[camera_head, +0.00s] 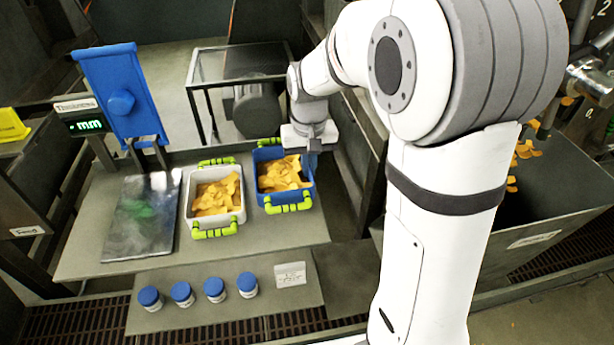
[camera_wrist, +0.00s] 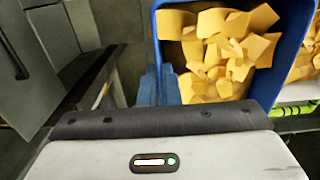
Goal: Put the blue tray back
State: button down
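The blue tray (camera_head: 268,154) holds yellow-orange chunks and has lime-green handles at its near and far ends. It sits upright on the grey table, right of a white tray. In the wrist view its blue wall (camera_wrist: 299,45) frames the chunks. My gripper (camera_head: 312,164) is low at the tray's right side wall. In the wrist view the bluish fingers (camera_wrist: 160,86) are close together at that wall, one seemingly on each side of it. Whether they press on the wall is not clear, since the gripper body hides part of the contact.
The white tray (camera_head: 242,214) with similar chunks stands close on the left. Several blue-capped jars (camera_head: 182,293) line the lower shelf. A glass-topped frame (camera_head: 235,65) stands behind; a metal hopper (camera_head: 560,180) is right.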

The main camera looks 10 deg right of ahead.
aim_at(309, 179)
jog(key=shift+s+f, duration=0.1)
jog(key=shift+f, duration=1.85)
jog(key=shift+f, duration=0.15)
jog(key=c, duration=1.6)
grip_release()
jog(key=shift+c, duration=0.2)
